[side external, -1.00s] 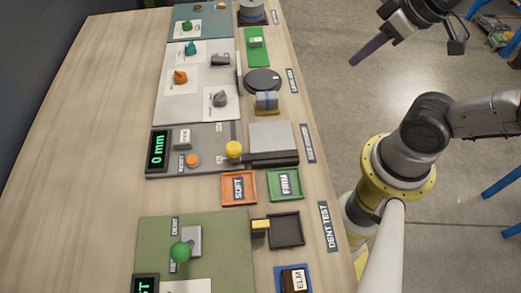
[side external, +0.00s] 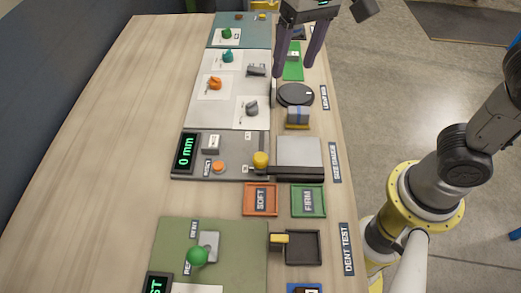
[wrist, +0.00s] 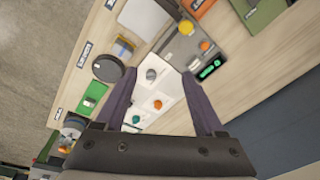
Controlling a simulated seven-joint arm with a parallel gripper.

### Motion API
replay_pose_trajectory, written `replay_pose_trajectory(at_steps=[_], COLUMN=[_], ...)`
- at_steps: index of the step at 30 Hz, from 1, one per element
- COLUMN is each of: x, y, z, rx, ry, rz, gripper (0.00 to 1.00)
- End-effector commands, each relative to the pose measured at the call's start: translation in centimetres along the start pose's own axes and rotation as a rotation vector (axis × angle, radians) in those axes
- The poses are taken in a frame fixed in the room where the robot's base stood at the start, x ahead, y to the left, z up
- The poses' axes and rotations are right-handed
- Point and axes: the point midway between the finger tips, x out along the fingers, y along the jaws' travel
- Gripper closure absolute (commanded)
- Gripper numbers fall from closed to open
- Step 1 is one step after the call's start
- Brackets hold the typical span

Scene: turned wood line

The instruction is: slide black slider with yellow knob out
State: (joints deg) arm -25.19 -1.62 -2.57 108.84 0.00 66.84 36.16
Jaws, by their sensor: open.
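The black slider (side external: 296,173) is a flat bar at the size gauge station, below a grey plate. Its round yellow knob (side external: 261,159) stands at its left end, and the knob also shows near the top of the wrist view (wrist: 186,27). My gripper (side external: 294,68) is open and empty, pointing down above the far part of the table. In the side view it appears well beyond the slider, near the green pad. In the wrist view the knob lies beyond the fingertips (wrist: 158,74), apart from them.
A display reading 0 mm (side external: 186,153) and an orange button (side external: 218,167) sit left of the knob. Orange (side external: 245,212) and green (side external: 323,213) trays lie just below the slider. A black turntable disc (side external: 296,95) and a blue-and-tan block (side external: 298,117) stand between gripper and slider.

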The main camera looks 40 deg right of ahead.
Motion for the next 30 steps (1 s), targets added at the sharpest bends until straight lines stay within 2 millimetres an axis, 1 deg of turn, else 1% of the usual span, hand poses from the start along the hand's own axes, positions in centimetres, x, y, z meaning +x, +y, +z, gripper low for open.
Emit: replay_pose_trajectory(at_steps=[1,3,6,9,14,17,30], x=[1.2,2.6,4.4,5.7,6.5,7.7,15.9], y=[-2.0,-4.1,-6.2,-7.2,-7.5,-7.3,-6.4], z=[0.0,0.2,0.9,1.8,2.4,2.5,3.5], rx=[-0.037,-0.085,-0.140,-0.177,-0.193,-0.192,-0.191], ry=[-0.033,-0.063,-0.097,-0.125,-0.129,-0.132,-0.133], rz=[0.016,0.033,0.055,0.075,0.077,0.079,0.080], gripper=[0.29,0.29,0.29,0.29,0.29,0.29,0.29])
